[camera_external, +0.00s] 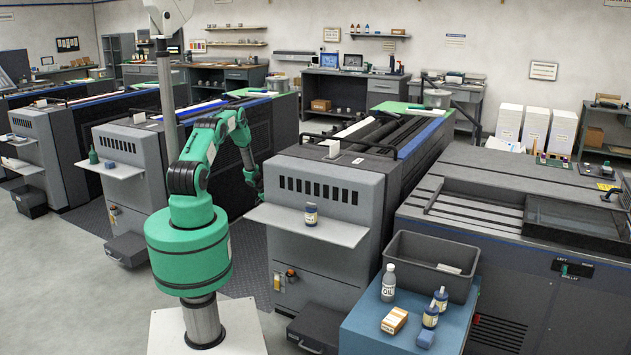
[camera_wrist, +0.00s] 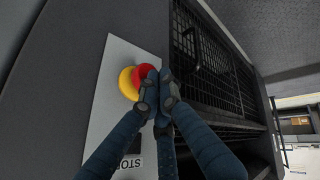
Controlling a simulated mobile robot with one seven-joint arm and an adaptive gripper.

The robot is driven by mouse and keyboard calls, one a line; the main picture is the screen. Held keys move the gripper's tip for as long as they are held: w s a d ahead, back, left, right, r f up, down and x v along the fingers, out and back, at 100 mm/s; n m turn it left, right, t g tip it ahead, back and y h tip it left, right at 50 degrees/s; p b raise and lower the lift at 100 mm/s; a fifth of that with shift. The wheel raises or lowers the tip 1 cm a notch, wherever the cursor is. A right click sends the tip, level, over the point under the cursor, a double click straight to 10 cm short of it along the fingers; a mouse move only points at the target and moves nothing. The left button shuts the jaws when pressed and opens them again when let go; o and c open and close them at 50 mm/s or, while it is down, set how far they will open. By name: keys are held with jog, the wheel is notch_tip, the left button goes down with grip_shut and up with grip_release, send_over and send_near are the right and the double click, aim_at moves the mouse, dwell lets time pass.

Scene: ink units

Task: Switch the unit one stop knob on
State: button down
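The stop knob (camera_wrist: 141,75) is red, on a round yellow base (camera_wrist: 127,84), and is mounted on a pale plate (camera_wrist: 113,65) with a partly hidden STOP label (camera_wrist: 130,163). My gripper (camera_wrist: 157,84) has its dark blue fingers drawn together. The fingertips overlap the right edge of the knob in the wrist view, and I cannot tell whether they touch it. In the external view my gripper (camera_external: 254,184) is beside the left side of the middle grey unit (camera_external: 320,220). The knob at my gripper is hidden there.
Another grey unit (camera_external: 130,190) stands left of my arm. In the wrist view a dark mesh panel (camera_wrist: 210,65) lies right of the plate. A dark floor mat lies between the units.

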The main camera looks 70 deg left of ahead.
jog(key=shift+s+a, duration=0.1)
jog(key=shift+a, duration=0.05)
jog(key=s+a+r, duration=0.3)
jog(key=s+r, duration=0.5)
jog(key=shift+s+b, duration=0.3)
jog(key=shift+b, duration=0.1)
jog(key=shift+a, duration=0.1)
dwell(0.6)
